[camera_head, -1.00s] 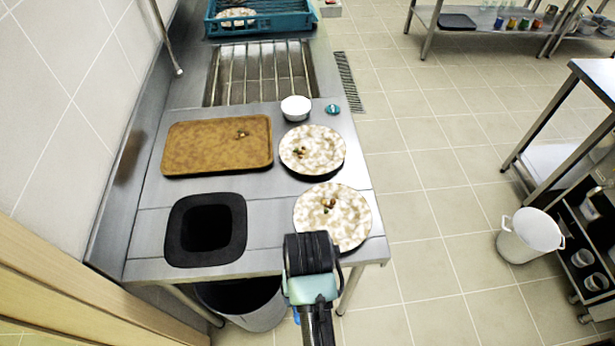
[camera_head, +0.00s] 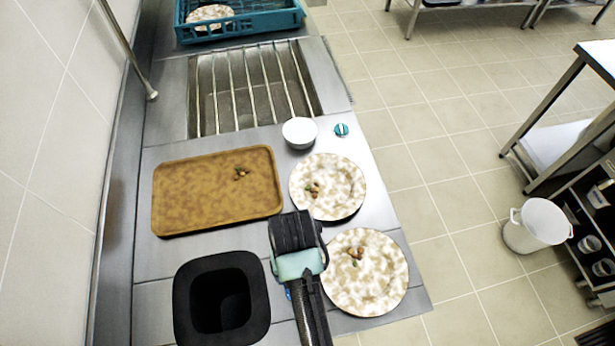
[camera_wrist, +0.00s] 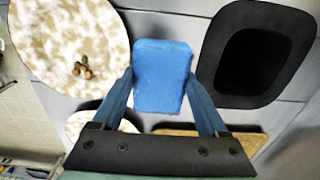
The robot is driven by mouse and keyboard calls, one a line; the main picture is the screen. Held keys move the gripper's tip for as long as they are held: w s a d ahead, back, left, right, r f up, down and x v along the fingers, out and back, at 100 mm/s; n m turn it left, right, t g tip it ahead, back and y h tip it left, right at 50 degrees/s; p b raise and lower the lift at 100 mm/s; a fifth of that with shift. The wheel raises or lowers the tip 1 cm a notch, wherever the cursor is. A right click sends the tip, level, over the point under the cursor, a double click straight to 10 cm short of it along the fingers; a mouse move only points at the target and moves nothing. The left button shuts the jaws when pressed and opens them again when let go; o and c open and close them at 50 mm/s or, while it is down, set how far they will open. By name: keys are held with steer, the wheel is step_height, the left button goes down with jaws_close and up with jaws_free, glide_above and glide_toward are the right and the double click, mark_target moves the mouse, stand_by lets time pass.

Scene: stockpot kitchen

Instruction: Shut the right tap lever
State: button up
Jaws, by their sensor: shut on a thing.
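No tap lever can be made out in either view. A thin metal pipe (camera_head: 125,48), which may be the tap spout, comes down beside the left wall near the sink (camera_head: 232,128). My gripper (camera_wrist: 162,95) is shut on a blue block (camera_wrist: 162,72), seen between its fingers in the wrist view. In the head view my gripper (camera_head: 292,232) is above the counter, between the brown tray and the nearer plate, well short of the sink. Its fingertips and the block are hidden there.
A brown tray (camera_head: 190,205) with scraps, two speckled plates (camera_head: 345,190) (camera_head: 385,285) with scraps, a white bowl (camera_head: 300,132) and a small teal round thing (camera_head: 341,130) stand on the counter. A black-rimmed hole (camera_head: 255,275) is near. A blue crate (camera_head: 270,22) stands beyond the sink.

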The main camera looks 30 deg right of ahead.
steer(key=shift+s+f, duration=0.1)
steer(key=shift+f, duration=3.5)
steer(key=shift+f, duration=0.1)
steer(key=o, duration=0.9)
